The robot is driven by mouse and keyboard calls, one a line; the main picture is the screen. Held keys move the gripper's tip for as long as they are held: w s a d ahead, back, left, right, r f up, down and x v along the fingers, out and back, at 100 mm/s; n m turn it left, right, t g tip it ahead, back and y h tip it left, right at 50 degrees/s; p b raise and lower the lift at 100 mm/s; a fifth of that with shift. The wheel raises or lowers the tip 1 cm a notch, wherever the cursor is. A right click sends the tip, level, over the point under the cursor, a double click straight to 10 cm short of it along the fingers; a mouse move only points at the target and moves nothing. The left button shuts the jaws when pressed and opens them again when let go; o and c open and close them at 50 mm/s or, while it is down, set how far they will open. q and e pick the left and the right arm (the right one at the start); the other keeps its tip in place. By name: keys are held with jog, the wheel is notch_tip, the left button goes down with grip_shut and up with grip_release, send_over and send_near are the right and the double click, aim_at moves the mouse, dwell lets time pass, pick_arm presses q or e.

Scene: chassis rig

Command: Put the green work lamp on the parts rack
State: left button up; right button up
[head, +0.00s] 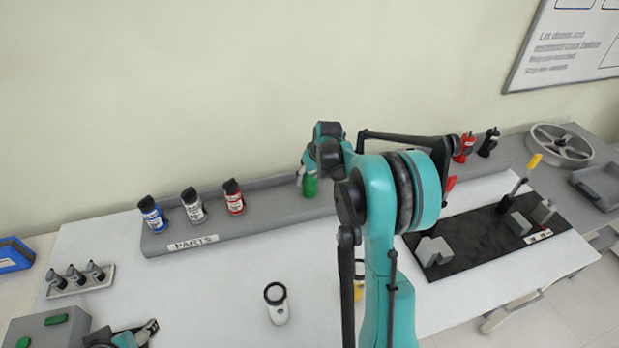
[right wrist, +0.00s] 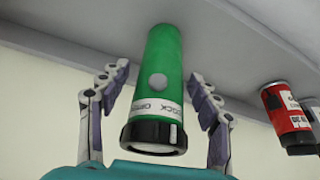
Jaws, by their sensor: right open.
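The green work lamp (head: 310,187) appears to stand upright on the grey parts rack (head: 262,213), in the stretch right of the red bottle; my right arm hides part of it. In the right wrist view the lamp (right wrist: 158,85) shows its green body, white label and black head, its far end against the grey rack surface (right wrist: 225,50). My right gripper (head: 308,172) is at the lamp. Its open fingers (right wrist: 158,105) are on either side of the lamp, with visible gaps. My left gripper (head: 135,335) is partly in view at the lower left; its jaws are unclear.
Blue (head: 152,214), silver (head: 193,205) and red (head: 233,197) bottles stand on the rack's left part. Red (head: 464,147) and black (head: 488,141) ones stand further right. A white lamp (head: 277,304) is on the table. A black mat (head: 470,255) holds grey blocks.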

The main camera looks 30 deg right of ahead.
jog(key=p+v, duration=0.2)
jog(key=v, duration=0.8)
jog(key=s+a+r, duration=0.4)
jog(key=s+a, duration=0.1)
jog(key=a, duration=0.2)
jog(key=s+a+f+t, duration=0.1)
jog(key=s+a, duration=0.6)
jog(key=s, duration=0.2)
jog(key=s+a+f+t, duration=0.1)
jog(key=s+a, duration=0.6)
jog(key=s, duration=0.3)
jog(key=shift+s+a+f+t, duration=0.15)
jog(key=shift+s+f+t, duration=0.15)
jog(key=shift+t, duration=0.1)
